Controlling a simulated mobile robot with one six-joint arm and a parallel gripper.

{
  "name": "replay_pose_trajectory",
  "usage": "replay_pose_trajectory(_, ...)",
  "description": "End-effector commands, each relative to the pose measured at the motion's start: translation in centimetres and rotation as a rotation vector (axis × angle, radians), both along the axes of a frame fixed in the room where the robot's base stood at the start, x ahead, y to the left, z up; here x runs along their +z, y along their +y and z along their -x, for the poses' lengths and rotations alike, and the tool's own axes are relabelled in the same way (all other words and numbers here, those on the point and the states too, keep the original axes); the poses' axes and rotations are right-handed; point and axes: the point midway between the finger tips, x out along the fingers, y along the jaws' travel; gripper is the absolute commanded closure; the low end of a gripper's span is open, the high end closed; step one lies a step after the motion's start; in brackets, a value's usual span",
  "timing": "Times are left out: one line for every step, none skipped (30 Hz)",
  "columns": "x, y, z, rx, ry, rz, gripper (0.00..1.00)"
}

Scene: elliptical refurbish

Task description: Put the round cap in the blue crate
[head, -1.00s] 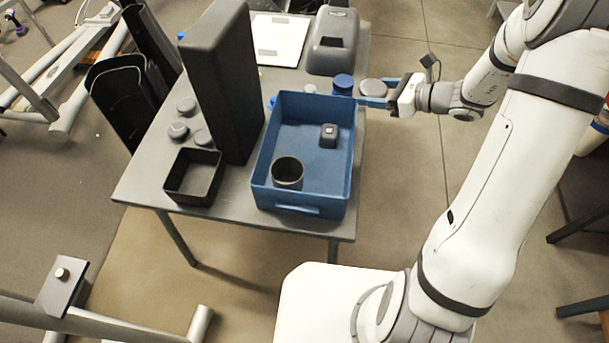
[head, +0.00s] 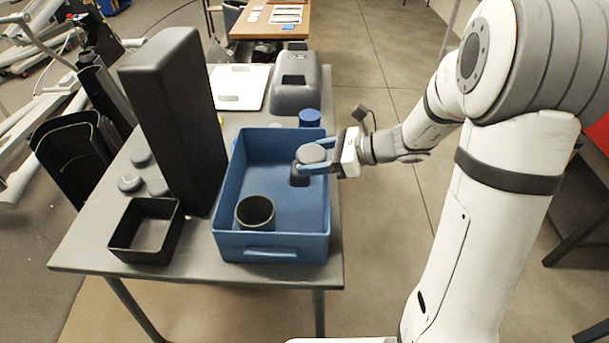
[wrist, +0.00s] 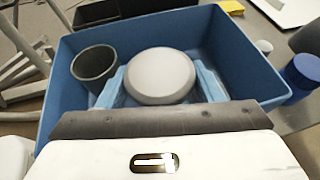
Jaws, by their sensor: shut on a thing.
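The round grey cap (head: 311,153) is held between the blue fingers of my gripper (head: 316,160). In the wrist view the cap (wrist: 160,75) sits between the two fingertips (wrist: 160,84), with the crate behind it. My gripper is shut on the cap, over the right side of the blue crate (head: 272,246). The blue crate (wrist: 240,50) also fills much of the wrist view. A dark cup (head: 255,213) stands inside the crate at the front left. A small dark block (head: 298,180) in the crate is partly hidden below the cap and fingers.
A tall black box (head: 180,120) stands left of the crate, with a small open black bin (head: 145,231) in front. A blue-lidded jar (head: 309,118) and a grey case (head: 296,82) stand behind. Several grey caps (head: 130,183) lie at the left of the table.

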Motion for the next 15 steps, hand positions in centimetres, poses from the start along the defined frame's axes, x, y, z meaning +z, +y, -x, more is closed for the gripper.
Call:
replay_pose_trajectory(-0.4,0.0,0.0,0.0,0.0,0.0,0.83)
replay_pose_trajectory(-0.6,0.0,0.0,0.0,0.0,0.0,0.83)
replay_pose_trajectory(-1.0,0.0,0.0,0.0,0.001,0.001,0.83)
replay_pose_trajectory(-1.4,0.0,0.0,-0.001,0.003,0.0,0.83)
replay_pose_trajectory(-1.9,0.0,0.0,-0.001,0.003,0.0,0.83)
replay_pose_trajectory(-2.5,0.0,0.0,-0.002,0.004,0.0,0.83)
replay_pose_trajectory(-2.9,0.0,0.0,-0.002,0.003,0.0,0.83)
replay_pose_trajectory(-3.4,0.0,0.0,-0.002,0.003,0.0,0.83)
replay_pose_trajectory(-3.8,-0.1,0.0,-0.002,0.003,0.0,0.83)
replay_pose_trajectory(-4.0,-0.1,0.0,-0.002,0.002,0.001,0.83)
replay_pose_trajectory(-4.0,-0.1,0.0,-0.002,0.0,0.001,0.83)
replay_pose_trajectory(-4.0,-0.1,0.0,-0.001,-0.001,0.001,0.83)
replay_pose_trajectory(-3.9,-0.1,0.0,-0.001,-0.001,0.001,0.83)
replay_pose_trajectory(-3.9,-0.1,0.0,-0.001,-0.001,0.001,0.83)
replay_pose_trajectory(-3.9,-0.1,0.0,-0.001,-0.001,0.001,0.83)
